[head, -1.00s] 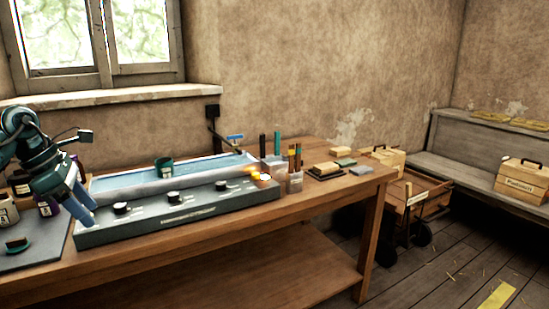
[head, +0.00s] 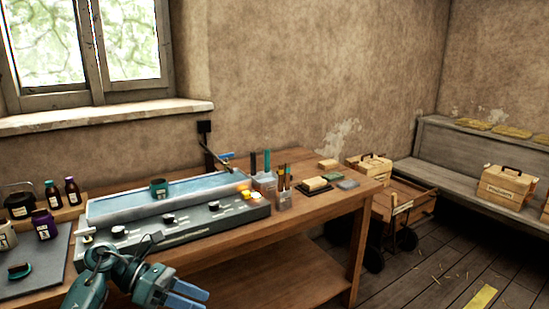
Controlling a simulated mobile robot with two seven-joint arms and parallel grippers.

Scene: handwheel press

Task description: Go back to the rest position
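My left gripper (head: 190,296), with blue fingers on a teal arm, is at the bottom edge of the head view, left of the middle. It is in front of the workbench (head: 240,239), apart from the things on it. Its two fingers look parted, with nothing seen between them; the lower finger is close to the picture's edge. My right gripper is not in view.
A grey control panel with knobs (head: 195,226) and a blue-topped trough (head: 120,206) stand on the bench behind my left arm. Bottles (head: 72,191) and jars stand at left. Tool holders (head: 264,182) stand at right. A cart (head: 404,199) and bench seat (head: 450,168) stand farther right.

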